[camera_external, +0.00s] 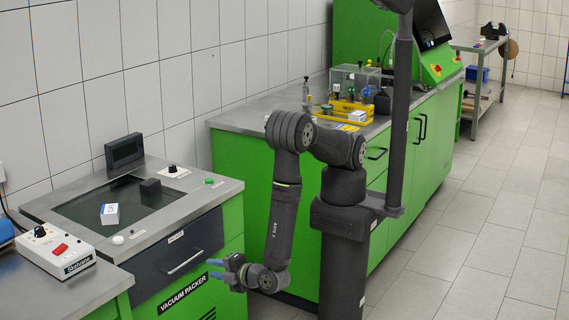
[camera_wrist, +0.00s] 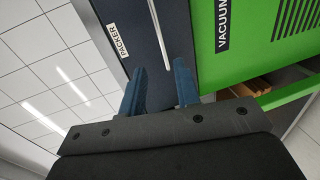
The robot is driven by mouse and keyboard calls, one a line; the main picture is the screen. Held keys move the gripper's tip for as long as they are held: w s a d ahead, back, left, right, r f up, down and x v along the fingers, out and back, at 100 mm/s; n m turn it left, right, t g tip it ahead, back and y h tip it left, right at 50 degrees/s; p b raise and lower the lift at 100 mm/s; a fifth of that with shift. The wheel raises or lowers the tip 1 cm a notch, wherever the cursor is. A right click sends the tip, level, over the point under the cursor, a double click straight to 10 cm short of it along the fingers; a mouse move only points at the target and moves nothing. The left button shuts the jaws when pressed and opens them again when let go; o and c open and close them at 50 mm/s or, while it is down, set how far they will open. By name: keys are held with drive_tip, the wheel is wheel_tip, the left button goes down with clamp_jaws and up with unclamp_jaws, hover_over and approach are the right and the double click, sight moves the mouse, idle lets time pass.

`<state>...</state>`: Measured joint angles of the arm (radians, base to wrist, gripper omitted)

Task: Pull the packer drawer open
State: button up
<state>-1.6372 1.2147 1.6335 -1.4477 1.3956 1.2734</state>
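The packer drawer (camera_external: 178,255) is a dark front panel under the steel worktop of the vacuum packer, and it looks closed. Its thin silver handle (camera_external: 185,263) runs across the front. In the wrist view, the drawer front (camera_wrist: 134,55) carries a PACKER label, and the handle (camera_wrist: 157,32) runs down toward the fingers. My gripper (camera_external: 214,269) has blue fingers and is just right of the handle's right end in the external view. In the wrist view, my gripper (camera_wrist: 160,85) is open, with a gap between its fingers. Contact with the handle cannot be told.
A green VACUUM PACKER panel (camera_external: 187,295) lies below the drawer. A small white box (camera_external: 110,214) and a dark block (camera_external: 150,187) are on the packer's top. A control box (camera_external: 55,251) stands on the left counter. The floor (camera_external: 480,250) at right is clear.

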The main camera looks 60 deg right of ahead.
sight(186, 263)
drive_tip(key=x, duration=1.1)
drive_tip(key=shift+w, duration=0.35)
clamp_jaws()
